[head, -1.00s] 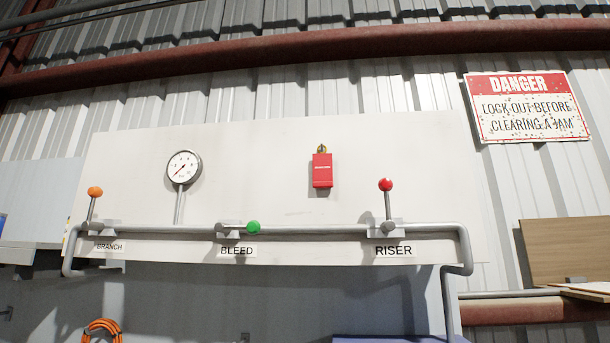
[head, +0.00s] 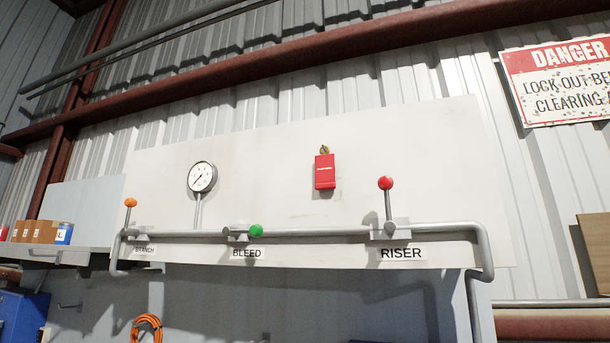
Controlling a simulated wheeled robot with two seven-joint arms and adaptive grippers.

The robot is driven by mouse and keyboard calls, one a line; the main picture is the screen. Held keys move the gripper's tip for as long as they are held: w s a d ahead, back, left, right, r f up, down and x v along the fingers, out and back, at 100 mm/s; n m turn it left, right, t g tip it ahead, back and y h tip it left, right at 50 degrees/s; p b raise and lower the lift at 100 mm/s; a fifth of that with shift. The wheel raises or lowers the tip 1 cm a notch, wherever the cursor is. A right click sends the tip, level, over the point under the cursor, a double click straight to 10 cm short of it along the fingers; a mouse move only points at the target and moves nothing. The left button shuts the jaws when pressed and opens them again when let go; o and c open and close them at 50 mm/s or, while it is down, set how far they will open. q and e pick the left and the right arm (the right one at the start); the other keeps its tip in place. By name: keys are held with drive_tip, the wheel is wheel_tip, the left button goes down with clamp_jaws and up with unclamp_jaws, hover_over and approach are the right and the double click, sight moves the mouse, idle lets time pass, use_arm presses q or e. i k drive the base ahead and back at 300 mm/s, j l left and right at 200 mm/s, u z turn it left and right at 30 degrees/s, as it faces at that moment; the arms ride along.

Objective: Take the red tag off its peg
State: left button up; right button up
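The red tag (head: 325,172) hangs from a small brass-coloured peg (head: 324,150) on the upper middle of a white board (head: 270,155). It hangs upright, above the grey pipe and to the left of the red-knobbed RISER lever. Neither of my grippers shows in the head view.
On the grey pipe (head: 330,232) are the orange-knobbed BRANCH lever (head: 130,203), the green-knobbed BLEED lever (head: 256,231) and the RISER lever (head: 386,183). A gauge (head: 202,177) stands above the pipe. A shelf (head: 62,256) with boxes is at left, a danger sign (head: 560,85) at upper right.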

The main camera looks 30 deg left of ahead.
sight(324, 163)
drive_tip(key=i+l+u, duration=0.1)
drive_tip(key=l+u, duration=0.7)
drive_tip(key=l, duration=0.15)
drive_tip(key=l+u, duration=0.4)
drive_tip(key=l, duration=0.1)
